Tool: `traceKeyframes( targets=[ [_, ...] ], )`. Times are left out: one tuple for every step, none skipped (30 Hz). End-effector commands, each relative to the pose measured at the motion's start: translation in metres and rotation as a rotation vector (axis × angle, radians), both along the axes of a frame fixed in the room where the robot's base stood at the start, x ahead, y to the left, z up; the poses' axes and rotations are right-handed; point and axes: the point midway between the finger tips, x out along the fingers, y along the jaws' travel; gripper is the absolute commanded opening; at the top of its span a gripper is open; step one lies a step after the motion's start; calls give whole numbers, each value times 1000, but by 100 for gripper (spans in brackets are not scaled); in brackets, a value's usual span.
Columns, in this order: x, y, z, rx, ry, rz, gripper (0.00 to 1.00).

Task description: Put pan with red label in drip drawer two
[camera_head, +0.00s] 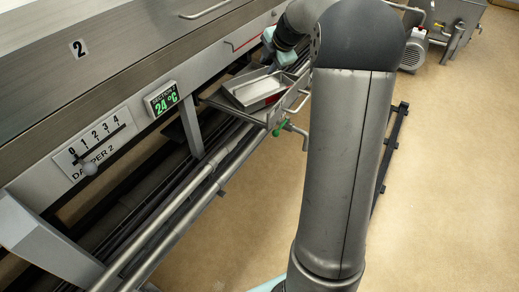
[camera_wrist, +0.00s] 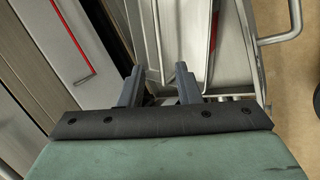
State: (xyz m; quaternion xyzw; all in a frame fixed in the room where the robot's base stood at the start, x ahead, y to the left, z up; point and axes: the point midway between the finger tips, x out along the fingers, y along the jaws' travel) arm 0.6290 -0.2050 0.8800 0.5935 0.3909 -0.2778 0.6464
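The shallow metal pan (camera_head: 250,92) sits in or on a pulled-out metal drawer (camera_head: 233,111) below the hood, slightly tilted. A red patch, seemingly its label (camera_head: 272,99), shows at its right side. In the wrist view the pan (camera_wrist: 183,30) lies ahead of the fingers, with the red label (camera_wrist: 213,38) along its right side. My gripper (camera_wrist: 160,72) is open, its two dark fingers apart. A thin metal edge shows between and beyond the fingertips; I cannot tell whether they touch it. In the head view the fingers are hidden; only teal gripper parts (camera_head: 286,58) show beside my arm.
The drawer's bar handle (camera_head: 297,101) sticks out to the right. A green-ended valve (camera_head: 279,130) sits below it. Pipes (camera_head: 185,205) run under the hood. Floor on the right is mostly clear.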

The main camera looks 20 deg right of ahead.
Motion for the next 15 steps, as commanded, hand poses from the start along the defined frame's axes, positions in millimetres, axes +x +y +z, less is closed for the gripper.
traceKeyframes(
  targets=[
    [-5, 10, 0, 18, 16, -18, 30],
    [-10, 18, -1, 35, 31, -40, 30],
    [-19, 31, -2, 66, 59, -81, 30],
    [-27, 43, -4, 91, 87, -121, 30],
    [-38, 56, -6, 121, 117, -167, 30],
    [-55, 75, -10, 161, 163, -242, 30],
    [-70, 89, -12, 192, 200, -306, 30],
    [-86, 103, -16, 221, 239, -376, 30],
    [-108, 121, -20, 256, 288, -474, 30],
    [-125, 133, -24, 279, 323, -550, 30],
    [-143, 144, -29, 300, 357, -628, 30],
    [-167, 157, -35, 323, 398, -733, 30],
    [-186, 166, -39, 337, 426, -814, 30],
    [-205, 174, -44, 350, 451, -896, 30],
    [-229, 183, -50, 361, 480, -1002, 30]
  ],
)
